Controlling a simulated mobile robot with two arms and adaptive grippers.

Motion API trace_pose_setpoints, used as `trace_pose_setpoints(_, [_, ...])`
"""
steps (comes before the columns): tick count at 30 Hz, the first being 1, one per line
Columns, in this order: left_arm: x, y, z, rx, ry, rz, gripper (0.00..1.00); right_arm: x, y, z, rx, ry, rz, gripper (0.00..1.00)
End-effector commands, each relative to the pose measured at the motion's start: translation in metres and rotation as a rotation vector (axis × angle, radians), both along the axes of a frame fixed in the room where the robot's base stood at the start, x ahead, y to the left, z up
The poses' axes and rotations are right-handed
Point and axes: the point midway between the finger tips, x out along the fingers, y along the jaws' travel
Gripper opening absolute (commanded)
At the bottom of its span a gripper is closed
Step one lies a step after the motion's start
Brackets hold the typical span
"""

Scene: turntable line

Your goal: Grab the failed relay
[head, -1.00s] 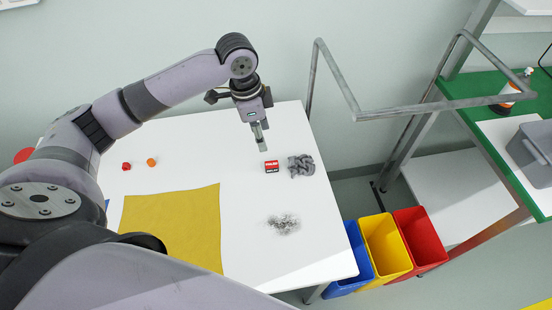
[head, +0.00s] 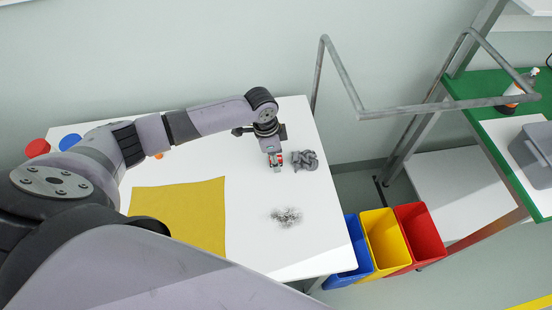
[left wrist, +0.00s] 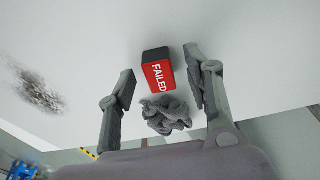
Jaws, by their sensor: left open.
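The failed relay (left wrist: 158,73) is a small dark box with a red face marked "FAILED". In the left wrist view it lies between and just beyond the fingertips of my open left gripper (left wrist: 160,72), with a gap on both sides. In the head view my left gripper (head: 276,162) is over the relay and hides most of it; only a bit of red shows. My right gripper is not in view.
A crumpled grey rag (left wrist: 167,114) lies close beside the relay, also seen in the head view (head: 305,160). A dark smudge of shavings (head: 287,217) and a yellow cloth (head: 180,213) are on the white table. Blue, yellow (head: 385,242) and red bins stand right of it.

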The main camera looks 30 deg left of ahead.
Motion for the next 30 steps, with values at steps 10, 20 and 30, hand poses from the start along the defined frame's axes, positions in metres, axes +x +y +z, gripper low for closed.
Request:
trace_pose_setpoints(10, [0.0005, -0.0004, -0.0032, 0.000, -0.001, 0.000, 0.41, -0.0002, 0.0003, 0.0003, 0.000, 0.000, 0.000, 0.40])
trace_pose_setpoints(20, [0.0005, -0.0002, -0.0029, 0.000, -0.001, 0.000, 0.19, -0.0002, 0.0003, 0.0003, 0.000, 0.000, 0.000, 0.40])
trace_pose_setpoints(30, [0.0006, -0.0002, -0.0027, 0.000, -0.001, 0.001, 0.00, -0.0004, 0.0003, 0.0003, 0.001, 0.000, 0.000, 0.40])
